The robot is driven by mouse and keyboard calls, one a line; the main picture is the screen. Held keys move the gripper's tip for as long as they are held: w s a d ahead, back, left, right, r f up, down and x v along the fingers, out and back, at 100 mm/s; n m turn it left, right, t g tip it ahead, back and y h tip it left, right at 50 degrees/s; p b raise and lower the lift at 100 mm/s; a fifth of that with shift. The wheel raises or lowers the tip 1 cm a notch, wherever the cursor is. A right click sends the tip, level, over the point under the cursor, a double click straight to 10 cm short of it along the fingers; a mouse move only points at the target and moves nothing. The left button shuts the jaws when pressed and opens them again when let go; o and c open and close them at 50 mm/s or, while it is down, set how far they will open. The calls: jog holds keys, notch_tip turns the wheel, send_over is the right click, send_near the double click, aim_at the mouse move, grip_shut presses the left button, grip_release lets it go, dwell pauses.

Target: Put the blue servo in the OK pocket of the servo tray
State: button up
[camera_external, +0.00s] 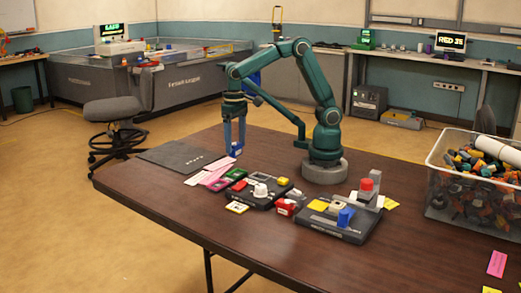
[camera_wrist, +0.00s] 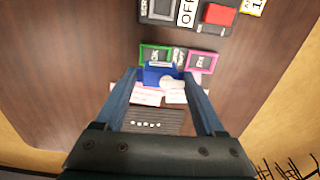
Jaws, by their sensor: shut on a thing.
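My gripper (camera_external: 236,143) points down and is shut on the blue servo (camera_external: 236,152), near the far side of the servo tray. In the wrist view the servo (camera_wrist: 153,76) sits between the two fingertips, with a white round part on it. The servo tray shows a green-framed pocket (camera_wrist: 155,55) marked OK and a magenta-framed pocket (camera_wrist: 201,62) beside it, its label hard to read. The green pocket lies just beyond the servo in the wrist view. The servo appears above the table, apart from the pockets; its exact height is unclear.
A dark mat (camera_external: 178,156) lies to the left. Black control panels (camera_external: 255,200) and (camera_external: 338,228) with coloured buttons stand in front of my base. A clear bin (camera_external: 435,205) of parts is at the right. The table's front is clear.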

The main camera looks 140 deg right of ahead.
aim_at(236, 152)
jog(key=shift+s+d+f, duration=0.3)
jog(key=shift+s, duration=0.15)
jog(key=shift+f, duration=1.85)
jog(key=shift+f, duration=0.65)
jog(key=shift+f, duration=0.25)
jog(key=shift+f, duration=0.55)
dwell(0.6)
jog(key=o, duration=1.3)
jog(key=shift+o, duration=0.2)
jog(key=shift+r, duration=0.1)
